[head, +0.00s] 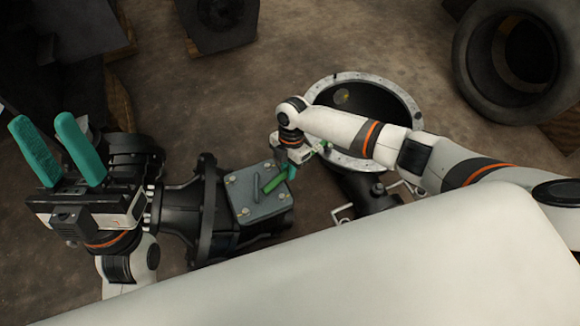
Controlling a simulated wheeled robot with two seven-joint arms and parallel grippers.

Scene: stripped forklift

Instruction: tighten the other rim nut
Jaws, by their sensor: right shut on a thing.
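The round housing has a pale flanged rim (405,93) with small fasteners around it, too small to tell apart as nuts. My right gripper (291,170) points down at the rim's lower left edge. It is shut on a green tool (273,183), whose handle sticks out to the lower left over the cover plate. A green bit also shows on the gripper's other side, near the rim. The gripper hides the tool's middle, and I cannot tell whether the tool touches a nut. My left gripper (42,120), with teal fingers, is open and empty at the far left.
A grey square cover plate (258,208) with corner bolts sits on the dark axle housing (182,208), between my arms. A large tyre (482,70) lies at upper right. Dark blocks stand on wood at upper left. Open brown floor lies behind the housing.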

